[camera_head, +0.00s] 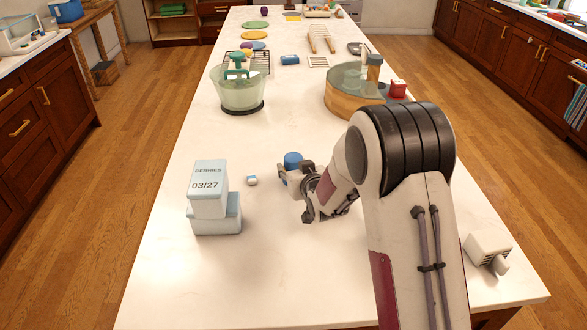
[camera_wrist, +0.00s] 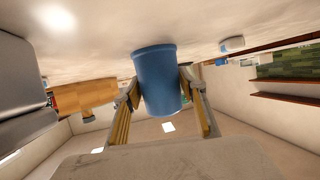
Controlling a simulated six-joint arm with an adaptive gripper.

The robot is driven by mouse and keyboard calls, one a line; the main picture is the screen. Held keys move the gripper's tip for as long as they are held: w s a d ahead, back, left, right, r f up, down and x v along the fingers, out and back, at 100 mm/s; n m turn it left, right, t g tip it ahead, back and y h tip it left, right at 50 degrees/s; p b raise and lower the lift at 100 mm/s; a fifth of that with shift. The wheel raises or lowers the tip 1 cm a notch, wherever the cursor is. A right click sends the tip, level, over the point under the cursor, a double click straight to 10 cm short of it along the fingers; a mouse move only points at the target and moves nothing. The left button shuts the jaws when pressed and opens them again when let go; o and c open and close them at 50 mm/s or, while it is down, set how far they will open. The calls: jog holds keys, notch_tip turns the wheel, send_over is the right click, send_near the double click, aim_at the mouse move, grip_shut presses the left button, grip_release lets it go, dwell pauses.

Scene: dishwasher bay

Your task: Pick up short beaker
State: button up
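The short beaker is a small blue cup. In the head view the blue beaker (camera_head: 293,160) is on the white counter, just behind my gripper (camera_head: 292,181), which partly hides it. In the wrist view, which looks upside down, the beaker (camera_wrist: 158,80) fills the middle, between the two fingers of my gripper (camera_wrist: 160,88). One finger is on each side, with the tips close to the beaker's sides. I cannot tell whether they touch it. The beaker seems upright on the counter.
Two stacked pale boxes (camera_head: 213,200) stand left of my gripper, with a small white-and-blue item (camera_head: 252,180) between. A pale green bowl (camera_head: 240,92) and a round wooden tub (camera_head: 348,103) stand farther back. A white block (camera_head: 487,252) lies at the right edge. The front counter is clear.

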jog(key=c, duration=0.4)
jog(key=shift+r, duration=0.15)
jog(key=shift+r, duration=4.9)
